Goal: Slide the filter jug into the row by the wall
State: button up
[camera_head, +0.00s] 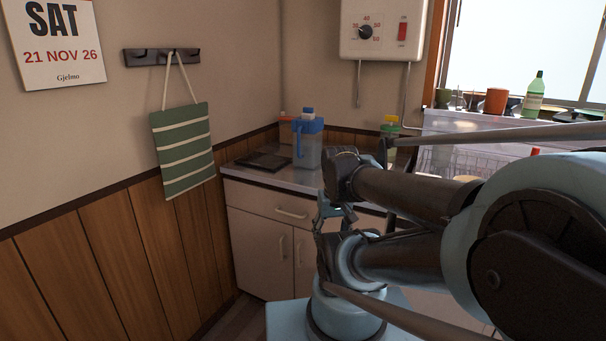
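A container with a yellow and green top (390,126) stands to the right by the wall, partly hidden by my arm. What seems to be my gripper (331,212) is in front of the cabinet, below and nearer than the jug, apart from it. Its fingers are small and partly hidden, so I cannot tell their opening.
A dark flat tray or board (262,161) lies on the counter left of the jug. A dish rack (465,158) stands at the right, partly behind my arm. A bottle (534,95) and an orange-brown pot (495,101) stand by the window.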

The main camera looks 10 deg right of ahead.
aim_at(308, 135)
jog(key=z, duration=0.3)
jog(key=k, duration=1.35)
jog(key=u, duration=0.3)
jog(key=i, duration=1)
